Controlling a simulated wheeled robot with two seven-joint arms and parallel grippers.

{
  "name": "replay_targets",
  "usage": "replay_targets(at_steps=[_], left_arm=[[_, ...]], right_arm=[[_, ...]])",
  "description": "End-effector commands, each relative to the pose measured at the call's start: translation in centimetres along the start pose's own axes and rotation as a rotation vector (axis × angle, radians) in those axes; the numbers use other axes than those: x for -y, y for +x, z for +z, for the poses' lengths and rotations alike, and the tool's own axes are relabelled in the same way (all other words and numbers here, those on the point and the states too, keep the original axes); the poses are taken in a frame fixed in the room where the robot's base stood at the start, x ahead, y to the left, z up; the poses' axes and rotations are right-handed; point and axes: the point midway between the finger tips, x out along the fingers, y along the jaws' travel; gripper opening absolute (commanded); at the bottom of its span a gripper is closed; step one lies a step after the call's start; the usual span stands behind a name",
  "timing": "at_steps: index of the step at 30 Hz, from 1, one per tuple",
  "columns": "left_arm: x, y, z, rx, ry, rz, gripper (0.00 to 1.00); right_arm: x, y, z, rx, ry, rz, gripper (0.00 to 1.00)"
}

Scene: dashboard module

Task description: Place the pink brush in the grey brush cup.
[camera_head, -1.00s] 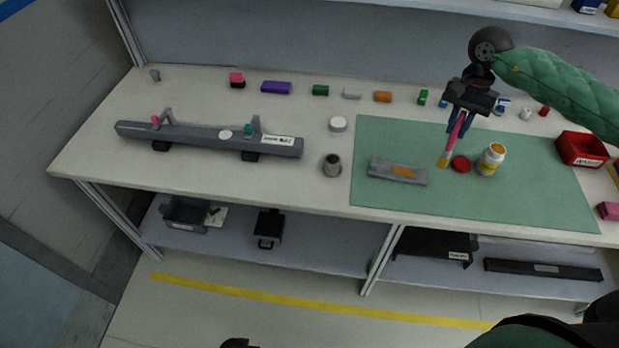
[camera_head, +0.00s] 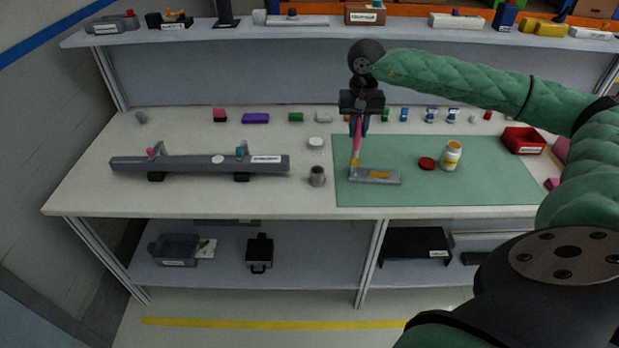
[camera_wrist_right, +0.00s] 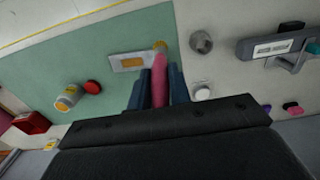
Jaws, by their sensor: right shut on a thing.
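My right gripper (camera_head: 358,124) is shut on the pink brush (camera_head: 357,138), which hangs bristles down over the left part of the green mat. The brush also shows between the fingers in the right wrist view (camera_wrist_right: 159,80), with its yellowish tip by the grey block. The grey brush cup (camera_head: 317,176) stands upright on the bench just left of the mat, to the left of the brush and apart from it. The cup also shows in the right wrist view (camera_wrist_right: 201,42), and its mouth looks empty. My left gripper is not in view.
A grey block with an orange patch (camera_head: 389,179) lies on the green mat (camera_head: 450,190) beneath the brush. A white jar (camera_head: 451,157), a red lid (camera_head: 427,164) and a red bin (camera_head: 524,140) are to the right. A long grey bar (camera_head: 200,164) lies left of the cup.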

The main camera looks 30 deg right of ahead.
Motion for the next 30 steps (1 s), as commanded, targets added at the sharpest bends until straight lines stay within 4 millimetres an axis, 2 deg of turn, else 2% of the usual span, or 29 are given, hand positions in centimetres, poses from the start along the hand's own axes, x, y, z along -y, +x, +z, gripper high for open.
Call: replay_targets(at_steps=[4, 7, 12, 19, 24, 30], left_arm=[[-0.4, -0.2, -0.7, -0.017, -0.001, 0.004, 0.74], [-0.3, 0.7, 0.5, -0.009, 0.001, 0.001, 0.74], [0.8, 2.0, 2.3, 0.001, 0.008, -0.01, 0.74], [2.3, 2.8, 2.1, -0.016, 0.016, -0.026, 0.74], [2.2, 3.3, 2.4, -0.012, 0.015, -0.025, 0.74], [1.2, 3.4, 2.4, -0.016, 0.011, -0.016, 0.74]], right_arm=[[1.5, 0.8, -0.6, -0.007, -0.004, -0.005, 0.0], [3.0, 1.7, -1.3, -0.007, -0.003, -0.005, 0.0], [5.5, 3.4, -2.4, -0.006, -0.003, -0.005, 0.0], [8.9, 5.6, -4.0, -0.006, -0.002, -0.005, 0.0], [10.3, 6.6, -4.7, -0.007, -0.001, -0.004, 0.0], [10.5, 7.0, -4.8, -0.007, 0.0, -0.003, 0.0]])
